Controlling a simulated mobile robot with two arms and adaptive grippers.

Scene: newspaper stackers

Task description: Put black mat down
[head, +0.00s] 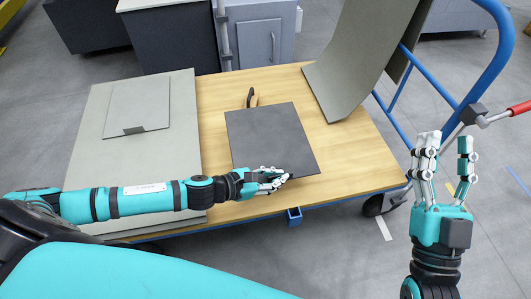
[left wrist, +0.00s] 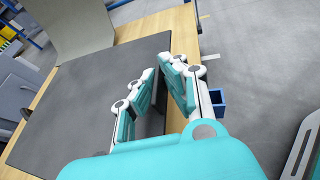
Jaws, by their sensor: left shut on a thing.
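The black mat (head: 267,136) is a dark square sheet over the wooden cart top, at the middle of the head view. My left gripper (head: 283,179) is shut on the mat's near edge, toward its right corner. In the left wrist view the mat (left wrist: 95,95) spreads out ahead of my left gripper (left wrist: 167,65), with its edge between the fingers. The mat looks flat and very close to the wood; I cannot tell whether it touches all over. My right gripper (head: 447,145) is open and empty, fingers upward, right of the cart.
The wooden cart top (head: 349,150) is bare right of the mat. A grey board (head: 82,172) with a smaller grey sheet (head: 138,106) covers its left part. A curved grey sheet (head: 355,55) stands at the back right, near a blue rail (head: 505,50). Grey cabinets (head: 262,40) stand behind.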

